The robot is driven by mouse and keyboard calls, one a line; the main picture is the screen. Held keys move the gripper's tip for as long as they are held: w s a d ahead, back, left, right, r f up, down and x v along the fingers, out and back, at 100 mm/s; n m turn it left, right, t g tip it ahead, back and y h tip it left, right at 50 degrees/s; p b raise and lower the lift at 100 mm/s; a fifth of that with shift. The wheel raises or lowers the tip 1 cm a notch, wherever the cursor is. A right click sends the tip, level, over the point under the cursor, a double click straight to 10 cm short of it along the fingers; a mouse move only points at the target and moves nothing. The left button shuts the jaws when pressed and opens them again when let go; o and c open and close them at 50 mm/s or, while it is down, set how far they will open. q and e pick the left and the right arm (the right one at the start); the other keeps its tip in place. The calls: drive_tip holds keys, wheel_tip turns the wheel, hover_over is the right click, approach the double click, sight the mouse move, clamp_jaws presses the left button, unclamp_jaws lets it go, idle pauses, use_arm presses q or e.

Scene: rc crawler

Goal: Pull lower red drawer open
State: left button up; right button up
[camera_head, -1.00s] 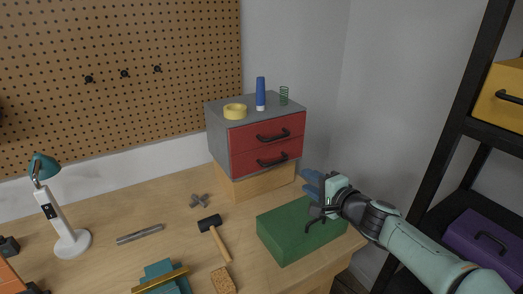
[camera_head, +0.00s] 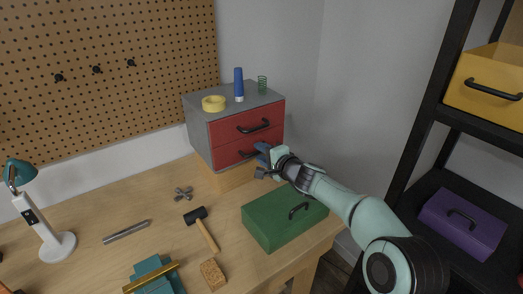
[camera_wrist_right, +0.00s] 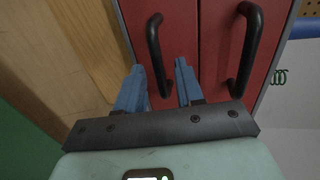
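The grey cabinet (camera_head: 197,125) has two red drawers. The lower red drawer (camera_head: 225,156) looks shut, and its black handle (camera_head: 246,154) is partly hidden by my right gripper (camera_head: 264,156). In the right wrist view the lower drawer (camera_wrist_right: 180,35) is the left red panel, and its handle (camera_wrist_right: 154,45) runs down toward the gap between my blue fingers (camera_wrist_right: 160,85). The fingers are apart, one on each side of the handle's near end; I cannot tell if they touch it. The upper red drawer (camera_head: 265,113) is shut. My left gripper is not in view.
The cabinet stands on a wooden block (camera_head: 232,179). A yellow tape roll (camera_head: 213,103), a blue bottle (camera_head: 239,85) and a green spring (camera_head: 262,85) stand on top. A green box (camera_head: 270,225) lies below my right arm. A black shelf (camera_head: 432,122) is at the right.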

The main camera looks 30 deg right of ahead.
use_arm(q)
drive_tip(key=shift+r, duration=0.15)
use_arm(e)
drive_tip(key=shift+w+f, duration=0.1)
drive_tip(key=shift+w, duration=0.25)
clamp_jaws()
drive_tip(key=f+b+v, duration=0.1)
drive_tip(key=b+v, duration=0.1)
drive_tip(key=v, duration=0.2)
drive_tip(key=f+b+v, duration=0.1)
drive_tip(key=b+v, duration=0.2)
drive_tip(key=v, duration=0.2)
drive_tip(key=b+v, duration=0.2)
drive_tip(key=v, duration=0.2)
drive_tip(key=shift+s+d+f+b, duration=0.2)
drive_tip(key=shift+s+f+b, duration=0.2)
drive_tip(key=shift+s, duration=0.25)
drive_tip(key=shift+s+r, duration=0.1)
drive_tip(key=shift+s, duration=0.25)
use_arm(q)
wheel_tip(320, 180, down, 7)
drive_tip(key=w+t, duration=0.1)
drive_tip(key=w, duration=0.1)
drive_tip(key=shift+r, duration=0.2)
